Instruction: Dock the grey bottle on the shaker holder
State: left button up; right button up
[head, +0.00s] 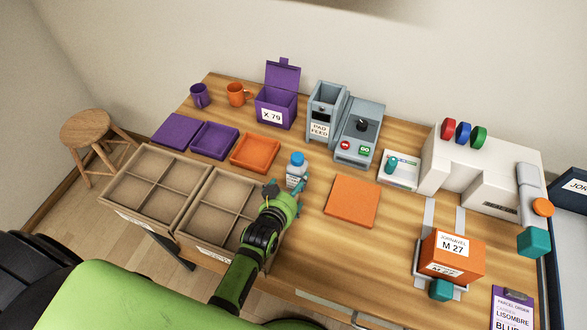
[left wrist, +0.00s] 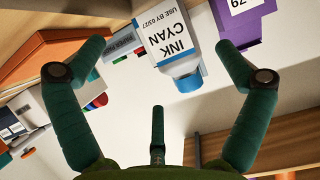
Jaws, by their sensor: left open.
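The grey bottle (head: 294,177) stands upright on the table, with a blue cap and a white label. In the left wrist view the bottle (left wrist: 166,38) shows a label reading INK CYAN. My left gripper (head: 284,188) is open at the near side of the bottle. In the left wrist view the bottle's capped end shows between the spread fingers, and I see no grip on it. I cannot tell for sure which fixture is the shaker holder; a grey machine (head: 361,137) with a dark round part and red and green buttons stands behind and right of the bottle. My right gripper is not in view.
Sectioned bins (head: 181,205) lie left of my left arm. An orange tray (head: 262,137) and a purple box (head: 277,82) stand behind the bottle. An orange mat (head: 352,201) lies to its right. A white tray (head: 399,184), a white machine (head: 440,175) and an orange box (head: 453,268) stand farther right.

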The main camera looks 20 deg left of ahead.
aim_at(298, 179)
pick_arm(q)
jog(key=shift+w+f+b, duration=0.35)
jog(key=shift+f, duration=0.1)
jog(key=shift+b+x, duration=0.65)
jog(key=shift+x, duration=0.1)
jog(key=b+x, duration=0.4)
jog(key=shift+f, duration=0.15)
jog(key=shift+w+f, duration=0.1)
jog(key=shift+w, duration=0.3)
jog(key=shift+s, duration=0.1)
jog(key=c, duration=1.5)
jog(key=shift+r, duration=0.25)
jog(key=shift+c, duration=0.4)
jog(key=shift+r, duration=0.1)
